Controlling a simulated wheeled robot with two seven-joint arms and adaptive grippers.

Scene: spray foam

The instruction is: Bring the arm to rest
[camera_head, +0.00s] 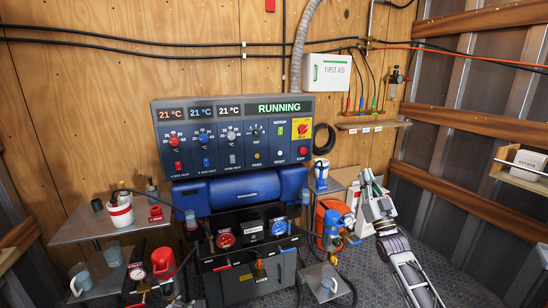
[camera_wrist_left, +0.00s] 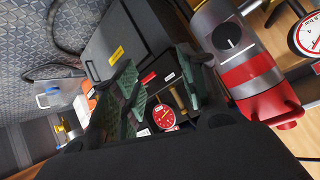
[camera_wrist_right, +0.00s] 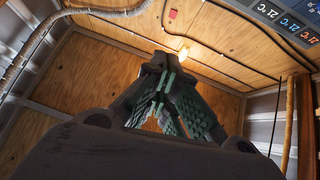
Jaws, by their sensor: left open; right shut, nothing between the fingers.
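My right arm rises from the lower right in the head view, with its gripper (camera_head: 370,178) pointing up beside the machine, in front of the wooden wall. In the right wrist view the fingers of this gripper (camera_wrist_right: 164,75) are together and empty, aimed up toward the wall and ceiling. My left gripper (camera_wrist_left: 160,78) is open in the left wrist view, with nothing between its fingers. Behind its fingers are a red gauge (camera_wrist_left: 163,117) and a dark box (camera_wrist_left: 125,45). I cannot make out my left gripper in the head view.
The control panel (camera_head: 235,130) reads RUNNING above a blue tank (camera_head: 240,187). A side table (camera_head: 85,224) with cups stands at left. A first aid box (camera_head: 326,73) hangs above. Floor at right is clear.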

